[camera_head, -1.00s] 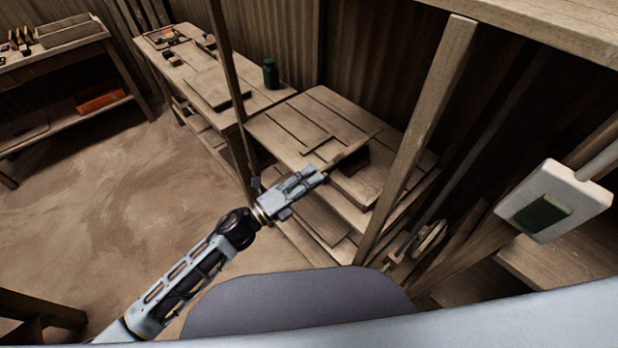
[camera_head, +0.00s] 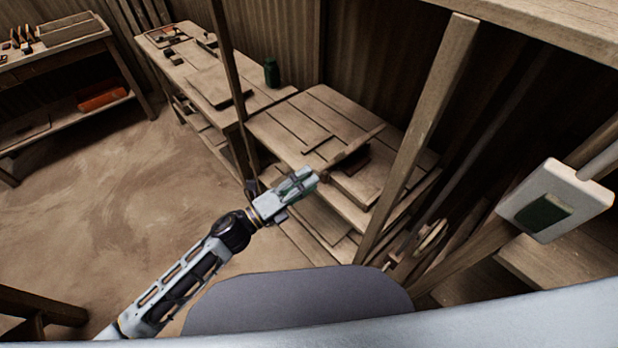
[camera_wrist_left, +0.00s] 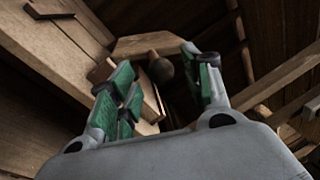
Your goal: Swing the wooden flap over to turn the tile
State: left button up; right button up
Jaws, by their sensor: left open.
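The wooden flap (camera_head: 352,147) stands tilted up from the near workbench, its face slanting over a dark recess (camera_head: 357,163). A small round knob (camera_head: 325,176) sits at its near end. In the left wrist view the flap's edge (camera_wrist_left: 146,44) and the dark knob (camera_wrist_left: 161,69) show ahead, the knob between the fingers in the picture. My left gripper (camera_head: 311,178) is open, with green pads, close beside the knob; it also shows in the left wrist view (camera_wrist_left: 163,82). I cannot tell if it touches. I cannot make out the tile. My right gripper is not in view.
The plank bench top (camera_head: 290,122) has a loose wooden piece (camera_head: 317,142) on it. A thin post (camera_head: 229,85) and a thick post (camera_head: 420,135) flank the bench. A green jar (camera_head: 271,73) stands behind.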

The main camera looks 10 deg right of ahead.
pick_arm(q)
jog(key=v, duration=1)
dwell(0.4)
jog(key=shift+s+a, duration=0.15)
dwell(0.6)
